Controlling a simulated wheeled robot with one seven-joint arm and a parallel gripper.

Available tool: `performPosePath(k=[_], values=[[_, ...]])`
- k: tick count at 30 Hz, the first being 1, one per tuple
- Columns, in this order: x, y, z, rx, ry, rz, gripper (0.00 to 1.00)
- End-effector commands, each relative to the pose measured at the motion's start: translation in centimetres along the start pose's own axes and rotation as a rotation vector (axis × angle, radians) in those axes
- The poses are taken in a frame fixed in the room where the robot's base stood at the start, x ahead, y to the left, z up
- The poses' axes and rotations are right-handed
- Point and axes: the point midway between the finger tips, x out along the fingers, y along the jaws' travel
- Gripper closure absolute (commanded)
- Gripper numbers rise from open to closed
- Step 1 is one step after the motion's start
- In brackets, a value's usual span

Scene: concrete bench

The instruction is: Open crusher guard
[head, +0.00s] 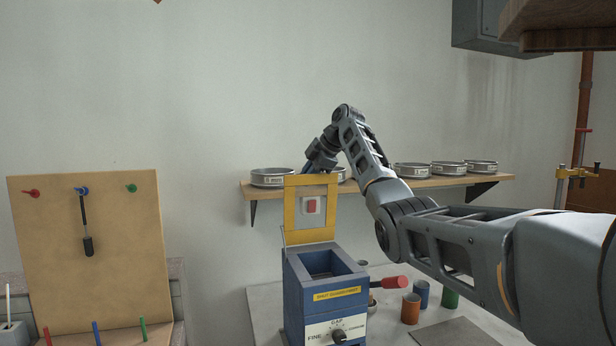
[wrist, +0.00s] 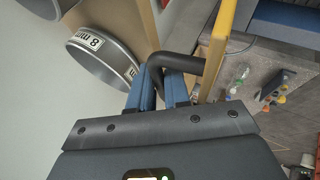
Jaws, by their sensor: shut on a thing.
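The crusher (head: 295,305) is a blue box with a yellow label and a dial on its front. Its yellow-framed guard (head: 291,210) stands upright above the box, and the square hopper mouth (head: 322,264) is uncovered. In the wrist view, the guard's yellow frame (wrist: 217,50) runs along the right. My gripper (wrist: 163,82) has its blue fingers shut on the black guard handle (wrist: 190,63), beside that frame. In the head view, my wrist is just behind the guard's top edge, and the fingertips and handle are hidden.
A wall shelf (head: 420,184) with several sieves (head: 271,177) lies close behind my wrist; one sieve (wrist: 103,62) is near the fingers. A red-gripped lever (head: 390,283) juts from the crusher's right side, near coloured cups (head: 411,308). A pegboard (head: 120,250) stands left.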

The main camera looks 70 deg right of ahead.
Motion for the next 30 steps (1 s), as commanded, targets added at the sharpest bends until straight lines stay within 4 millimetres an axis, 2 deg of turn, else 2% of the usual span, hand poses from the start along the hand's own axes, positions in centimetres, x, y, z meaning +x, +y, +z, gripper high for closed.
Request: performPosePath(k=[8, 9, 15, 23, 26, 30], values=[[0.1, -0.1, 0.0, 0.001, 0.0, -0.002, 1.0], [0.1, -0.1, 0.1, 0.001, 0.0, -0.002, 0.8], [0.1, -0.1, 0.0, 0.001, 0.0, -0.002, 0.62], [-0.1, -0.1, 0.1, 0.0, 0.0, 0.0, 0.62], [-0.8, 0.0, 0.1, 0.0, -0.001, 0.002, 0.62], [-3.0, -0.1, 0.1, -0.001, -0.001, 0.003, 0.62]])
